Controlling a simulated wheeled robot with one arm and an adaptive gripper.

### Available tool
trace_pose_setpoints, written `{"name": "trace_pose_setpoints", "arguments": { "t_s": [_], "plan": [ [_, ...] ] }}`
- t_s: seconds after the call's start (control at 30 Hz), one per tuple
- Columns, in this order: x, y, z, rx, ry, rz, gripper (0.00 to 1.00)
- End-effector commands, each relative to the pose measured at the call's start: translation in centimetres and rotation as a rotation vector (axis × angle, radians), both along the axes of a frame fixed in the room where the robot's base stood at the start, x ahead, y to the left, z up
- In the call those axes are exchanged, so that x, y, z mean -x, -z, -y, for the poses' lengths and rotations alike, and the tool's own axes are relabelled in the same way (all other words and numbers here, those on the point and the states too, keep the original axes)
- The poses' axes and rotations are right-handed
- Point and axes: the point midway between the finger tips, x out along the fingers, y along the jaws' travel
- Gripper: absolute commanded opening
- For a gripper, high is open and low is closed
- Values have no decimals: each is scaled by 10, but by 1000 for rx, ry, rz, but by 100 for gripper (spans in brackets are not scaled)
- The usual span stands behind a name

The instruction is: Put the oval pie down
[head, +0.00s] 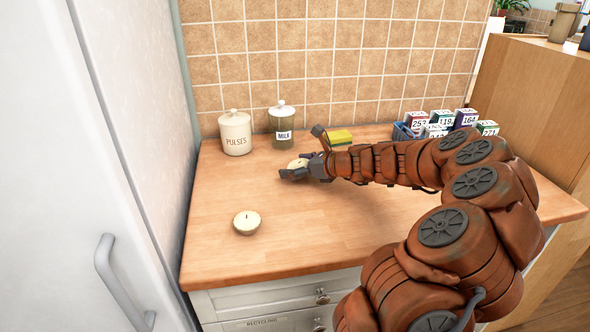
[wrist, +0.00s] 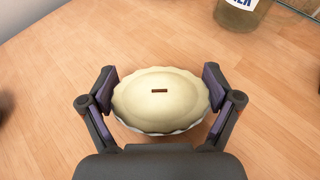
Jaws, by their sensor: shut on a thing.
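My gripper (head: 296,171) is over the wooden counter, near the back. It is shut on the oval pie (head: 297,164), a pale pie with a crimped edge. In the wrist view the oval pie (wrist: 160,97) sits between both fingers of my gripper (wrist: 158,95), with a short dark slot in its crust and a light dish rim below. I cannot tell whether its underside touches the counter. A second pale pie (head: 247,222) lies on the counter at the front left, apart from my gripper.
A PULSES canister (head: 236,134) and a MILK jar (head: 282,128) stand at the back left. A yellow-green sponge (head: 339,138) lies behind my gripper. A blue crate (head: 401,132) of numbered boxes stands at the back right. The counter's (head: 212,190) left and front middle are mostly clear.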

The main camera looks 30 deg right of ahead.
Motion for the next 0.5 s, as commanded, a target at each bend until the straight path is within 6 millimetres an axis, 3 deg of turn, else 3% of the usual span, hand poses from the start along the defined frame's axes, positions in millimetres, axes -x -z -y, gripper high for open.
{"name": "trace_pose_setpoints", "arguments": {
  "t_s": [0.1,0.47,0.5],
  "plan": [
    [0,12,0,-2,-1,0,49],
    [0,15,0,1,1,2,49],
    [0,15,0,2,1,2,91]
  ]
}}
